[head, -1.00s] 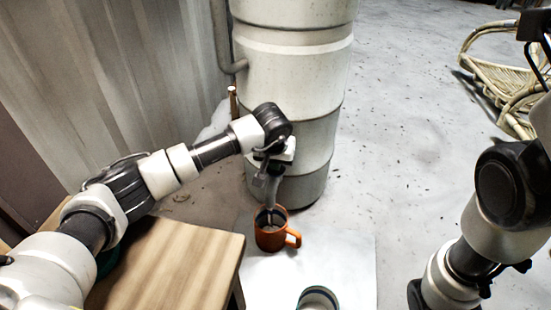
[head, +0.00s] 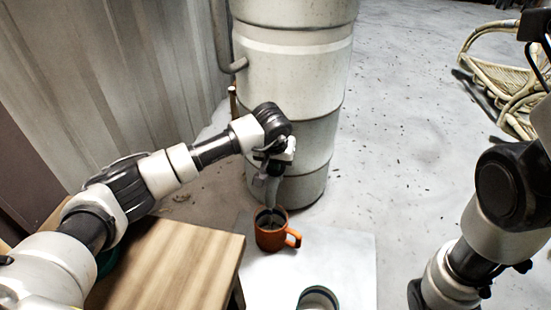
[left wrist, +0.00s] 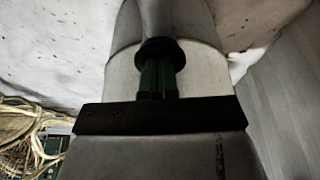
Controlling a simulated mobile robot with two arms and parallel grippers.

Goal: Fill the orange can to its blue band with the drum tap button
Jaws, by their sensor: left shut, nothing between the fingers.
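The orange can (head: 270,240) stands upright on a pale sheet on the floor, below the tap of the drum (head: 293,60). Its handle points right. Its inside looks dark; I cannot make out the blue band or the liquid level. A greyish spout or stream (head: 272,190) hangs above its mouth; I cannot tell which. My left gripper (head: 268,163) is at the tap, shut and empty. In the left wrist view its dark green fingers (left wrist: 160,76) meet a black round part (left wrist: 159,50), seemingly the tap button. My right gripper is not visible, only its arm.
A wooden table (head: 175,265) stands at front left under my left arm. A rattan frame (head: 500,85) lies at the upper right. The floor (head: 410,130) right of the drum is clear.

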